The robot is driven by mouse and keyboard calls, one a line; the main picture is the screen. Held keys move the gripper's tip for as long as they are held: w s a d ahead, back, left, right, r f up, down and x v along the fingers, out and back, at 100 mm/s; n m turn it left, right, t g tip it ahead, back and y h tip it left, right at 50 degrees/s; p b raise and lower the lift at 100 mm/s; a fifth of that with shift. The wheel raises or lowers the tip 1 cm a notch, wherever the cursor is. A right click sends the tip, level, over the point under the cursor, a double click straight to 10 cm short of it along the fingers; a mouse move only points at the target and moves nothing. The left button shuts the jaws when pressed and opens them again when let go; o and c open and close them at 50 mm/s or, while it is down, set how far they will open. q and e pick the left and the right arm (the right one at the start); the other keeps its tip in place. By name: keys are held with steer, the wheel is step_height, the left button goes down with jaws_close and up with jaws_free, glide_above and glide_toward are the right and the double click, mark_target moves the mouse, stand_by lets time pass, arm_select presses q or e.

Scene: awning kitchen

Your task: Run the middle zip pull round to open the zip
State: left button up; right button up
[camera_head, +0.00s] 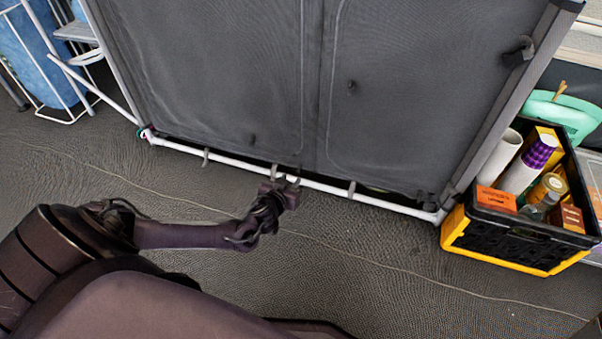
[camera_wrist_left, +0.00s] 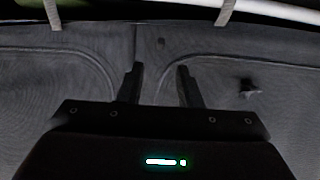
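The grey fabric cupboard (camera_head: 230,70) has two front panels with curved zip lines and a seam between them. My left gripper (camera_head: 285,178) is low at the front, by the bottom edge near the seam. In the left wrist view my left gripper (camera_wrist_left: 159,72) is open, with nothing seen between its fingers. Another dark pull (camera_wrist_left: 249,90) is to the right there. In the head view, pulls show on the left panel (camera_head: 252,140) and right panel (camera_head: 351,87). My right gripper is out of view.
A white pole (camera_head: 230,161) with grey loops runs along the cupboard's bottom, close to my left gripper. A black and yellow crate (camera_head: 510,246) of groceries stands at the right. A white rack (camera_head: 75,75) stands at the left. The floor in front is clear.

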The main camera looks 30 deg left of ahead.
mark_target(299, 168)
arm_select(q)
steer(key=b+x, duration=0.5)
steer(key=x, duration=0.2)
steer(key=shift+f, duration=0.1)
steer(key=shift+w+a, duration=0.1)
steer(key=shift+w, duration=0.2)
steer(key=shift+c, duration=0.4)
jaws_close()
